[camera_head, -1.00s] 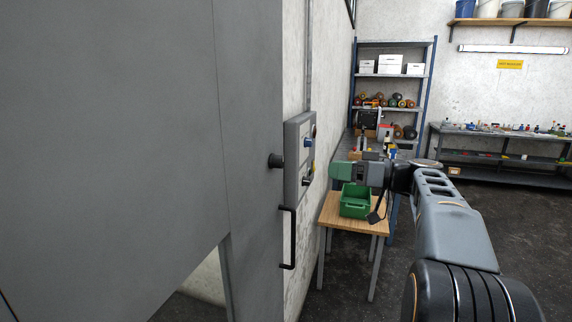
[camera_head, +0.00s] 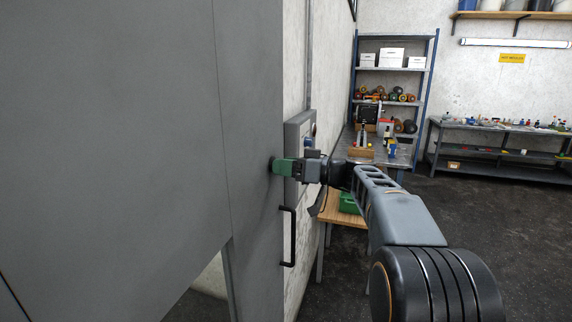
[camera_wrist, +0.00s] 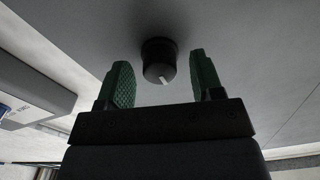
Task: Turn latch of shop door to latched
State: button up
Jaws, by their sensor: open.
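The shop door (camera_head: 170,100) is a large grey panel filling the left of the head view. Its latch is a round black knob with a white mark, seen in the wrist view (camera_wrist: 159,61). In the head view the knob is mostly hidden behind my green fingertips. My gripper (camera_head: 276,167) is at the door's right side, level with the knob. In the wrist view my gripper (camera_wrist: 160,84) is open, with one green finger on each side of the knob and gaps on both sides. I cannot tell whether the fingers reach fully around it.
A black pull handle (camera_head: 289,236) is on the door just below my gripper. A grey control box (camera_head: 300,132) is on the wall right behind my gripper. A wooden table (camera_head: 340,211) with a green bin (camera_head: 349,203) stands beyond. Open floor lies to the right.

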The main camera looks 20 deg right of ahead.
jog(key=c, duration=0.9)
jog(key=shift+m, duration=8.8)
